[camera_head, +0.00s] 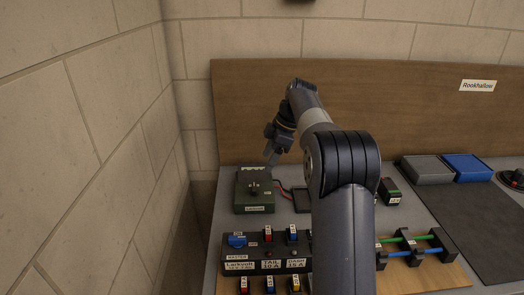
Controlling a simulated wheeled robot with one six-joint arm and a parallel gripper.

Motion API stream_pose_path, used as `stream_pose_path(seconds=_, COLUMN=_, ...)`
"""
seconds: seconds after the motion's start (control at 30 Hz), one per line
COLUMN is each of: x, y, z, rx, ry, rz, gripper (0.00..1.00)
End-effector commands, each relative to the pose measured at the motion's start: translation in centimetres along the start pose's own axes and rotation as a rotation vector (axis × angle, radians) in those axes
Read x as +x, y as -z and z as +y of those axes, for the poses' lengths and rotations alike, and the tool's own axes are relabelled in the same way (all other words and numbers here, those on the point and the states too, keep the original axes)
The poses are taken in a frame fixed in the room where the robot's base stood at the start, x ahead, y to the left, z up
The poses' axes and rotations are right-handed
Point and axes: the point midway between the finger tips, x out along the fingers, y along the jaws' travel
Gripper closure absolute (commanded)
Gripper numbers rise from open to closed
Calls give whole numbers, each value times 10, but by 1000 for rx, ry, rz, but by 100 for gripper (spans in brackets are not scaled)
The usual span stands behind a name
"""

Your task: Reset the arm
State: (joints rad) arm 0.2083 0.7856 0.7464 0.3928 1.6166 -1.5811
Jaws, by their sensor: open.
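My arm reaches up from the bottom of the head view, bends at a dark joint and extends away over the bench. My gripper (272,152) is at its far end, pointing down just above and behind a dark green box (254,190) with a black knob and a label. The jaws are open and look empty. I cannot tell whether a fingertip touches the box.
A dark switch panel (267,254) with red and blue switches stands in front. A rack (415,247) holds green and blue tubes. Grey (426,170) and blue (466,167) boxes lie at the right. A wooden board (420,110) backs the bench; a stone wall closes the left.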

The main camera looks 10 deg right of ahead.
Motion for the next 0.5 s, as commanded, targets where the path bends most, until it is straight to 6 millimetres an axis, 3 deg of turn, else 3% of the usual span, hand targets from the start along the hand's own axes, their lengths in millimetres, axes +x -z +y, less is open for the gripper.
stream_pose_path(seconds=0.17, x=15, y=0, z=0, rx=0, ry=3, rz=0, gripper=38)
stream_pose_path(seconds=0.5, x=76, y=0, z=-1, rx=1, ry=4, rz=0, gripper=38)
